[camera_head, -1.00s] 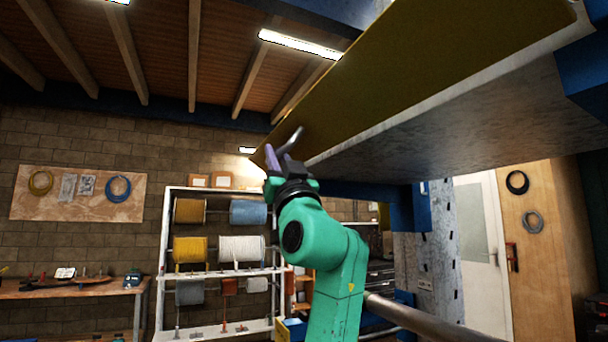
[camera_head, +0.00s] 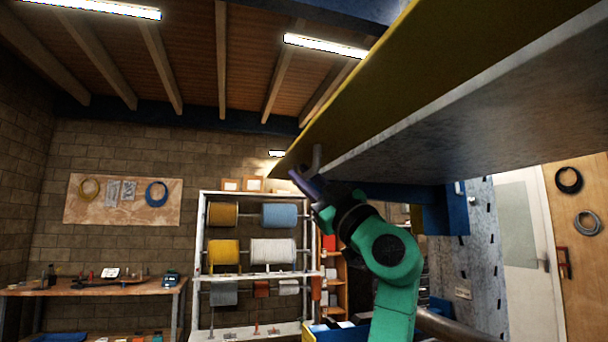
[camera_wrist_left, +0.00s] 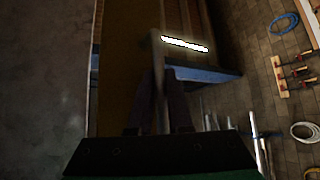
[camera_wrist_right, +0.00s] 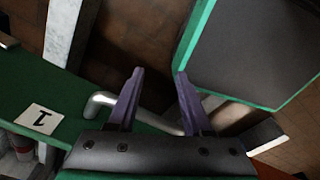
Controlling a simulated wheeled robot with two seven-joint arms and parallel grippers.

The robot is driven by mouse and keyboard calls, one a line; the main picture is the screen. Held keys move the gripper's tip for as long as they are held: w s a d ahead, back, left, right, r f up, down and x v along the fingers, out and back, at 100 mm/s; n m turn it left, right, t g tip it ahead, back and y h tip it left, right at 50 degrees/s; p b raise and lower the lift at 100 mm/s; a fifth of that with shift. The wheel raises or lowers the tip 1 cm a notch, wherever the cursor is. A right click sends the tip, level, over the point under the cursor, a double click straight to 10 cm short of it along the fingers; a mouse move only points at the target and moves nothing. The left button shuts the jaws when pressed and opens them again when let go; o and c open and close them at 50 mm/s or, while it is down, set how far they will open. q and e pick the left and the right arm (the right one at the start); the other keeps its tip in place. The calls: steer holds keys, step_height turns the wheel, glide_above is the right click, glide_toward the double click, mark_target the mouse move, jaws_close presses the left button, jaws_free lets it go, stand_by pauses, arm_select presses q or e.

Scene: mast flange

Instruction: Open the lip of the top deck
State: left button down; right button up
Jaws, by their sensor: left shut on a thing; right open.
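The top deck is a grey slab (camera_head: 500,120) overhead at the right of the head view. Its lip, a long yellow panel (camera_head: 400,90), slants up along the deck's near edge. A grey bar handle (camera_head: 317,156) sits on the lip near its far end. My left gripper (camera_head: 306,180) is shut on this handle from below; the handle also shows between its fingers in the left wrist view (camera_wrist_left: 158,70). My right gripper (camera_wrist_right: 158,75) is open, with nothing between its fingertips; it is outside the head view.
A shelf rack with cable spools (camera_head: 272,252) and a workbench (camera_head: 95,290) stand by the back wall, clear of the arm. A blue support (camera_head: 440,210) is under the deck. In the right wrist view, a bent grey bar (camera_wrist_right: 100,101) and a green panel labelled 1 (camera_wrist_right: 40,118) are close.

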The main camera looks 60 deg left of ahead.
arm_select(q)
steer(key=c, duration=1.1)
jaws_free()
steer(key=shift+c, duration=0.2)
steer(key=shift+d+f, duration=0.1)
steer(key=b+v, duration=0.5)
steer(key=v, duration=0.9)
steer(key=shift+d, duration=0.2)
steer(key=shift+w+f, duration=0.1)
